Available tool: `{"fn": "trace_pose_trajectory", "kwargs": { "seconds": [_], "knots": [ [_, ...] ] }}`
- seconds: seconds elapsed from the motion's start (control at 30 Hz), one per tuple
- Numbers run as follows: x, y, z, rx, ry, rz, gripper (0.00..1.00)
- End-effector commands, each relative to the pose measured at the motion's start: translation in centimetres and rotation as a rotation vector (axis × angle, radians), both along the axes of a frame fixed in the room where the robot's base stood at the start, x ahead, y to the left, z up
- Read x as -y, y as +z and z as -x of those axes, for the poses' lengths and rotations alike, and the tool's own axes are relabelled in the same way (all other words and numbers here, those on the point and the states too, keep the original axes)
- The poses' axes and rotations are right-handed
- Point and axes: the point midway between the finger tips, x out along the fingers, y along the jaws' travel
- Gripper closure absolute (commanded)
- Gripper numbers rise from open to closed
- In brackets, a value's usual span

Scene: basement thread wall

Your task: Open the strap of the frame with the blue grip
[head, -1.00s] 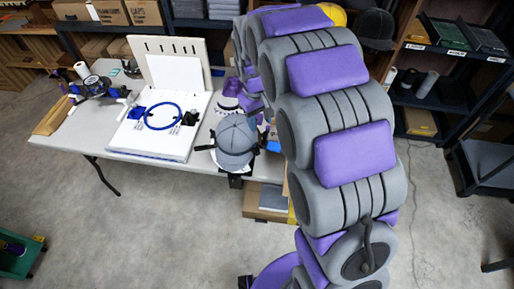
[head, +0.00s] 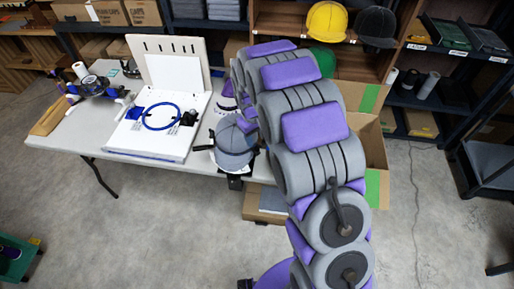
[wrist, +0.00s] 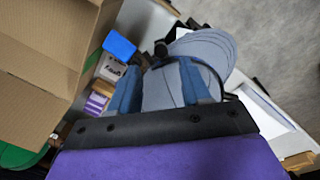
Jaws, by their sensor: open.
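A blue ring (head: 161,116) lies on a white board fixture on the table, with a small blue part (head: 136,112) at its left and a black part (head: 188,118) at its right. Which of these is the frame's blue grip, I cannot tell. A grey cap (head: 236,140) sits at the table's right end; no strap on it can be made out. In the wrist view the cap (wrist: 201,47) shows beyond and between my blue fingers. My gripper (wrist: 158,67) is open, its fingers pointing at the cap. Whether they touch it is unclear. In the head view my arm hides the gripper.
An open cardboard box (wrist: 42,70) stands close on the left in the wrist view, with a blue box (wrist: 118,45) beside it. Dark gear (head: 95,85) lies at the table's left.

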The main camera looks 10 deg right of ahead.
Motion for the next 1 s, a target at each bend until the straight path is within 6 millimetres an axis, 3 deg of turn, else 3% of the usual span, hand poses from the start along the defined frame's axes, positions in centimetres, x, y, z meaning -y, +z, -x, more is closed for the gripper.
{"fn": "trace_pose_trajectory", "kwargs": {
  "seconds": [0.1,0.33,0.77,1.0],
  "knots": [
    [0.2,-2.6,0.0,-0.002,0.0,0.0,0.52],
    [0.4,-5.5,-0.1,-0.004,-0.001,0.001,0.52],
    [0.5,-6.3,-0.2,0.0,0.0,0.0,0.52],
    [0.5,-6.3,-0.2,0.0,0.0,0.0,0.74]
  ]
}}
